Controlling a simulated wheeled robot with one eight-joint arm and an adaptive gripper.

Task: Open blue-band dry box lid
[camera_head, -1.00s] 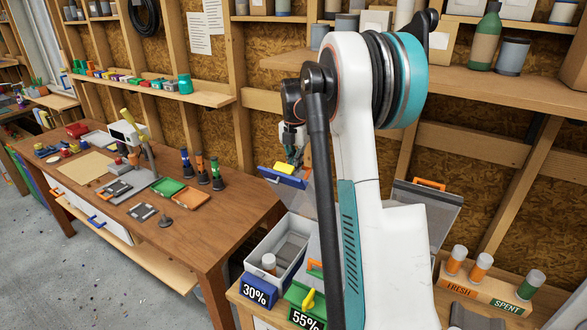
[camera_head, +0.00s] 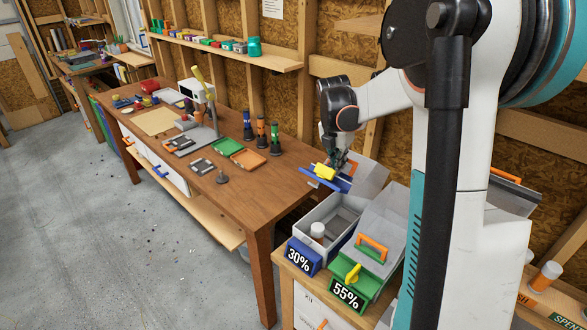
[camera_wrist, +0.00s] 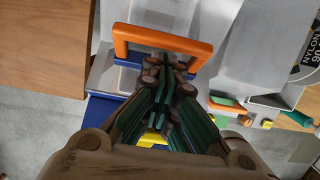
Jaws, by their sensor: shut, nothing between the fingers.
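The blue-band dry box (camera_head: 303,257), labelled 30%, stands at the front left of the stand. Its grey lid (camera_head: 370,179) is raised and leans up behind the open box. The lid's blue band (camera_head: 320,181), yellow latch (camera_head: 325,172) and orange handle (camera_wrist: 165,38) show. A white jar (camera_head: 318,231) is inside the box. My gripper (camera_wrist: 167,72) is shut and empty, close by the orange handle and above the blue band. I cannot tell whether it touches the lid. The fingers partly hide the handle in the head view.
The green-band 55% box (camera_head: 367,270) stands right beside it with its lid down. The wooden workbench (camera_head: 262,200) is close on the left, with trays and tools on it. A jar rack (camera_head: 555,305) is at the lower right. Open floor lies at the left.

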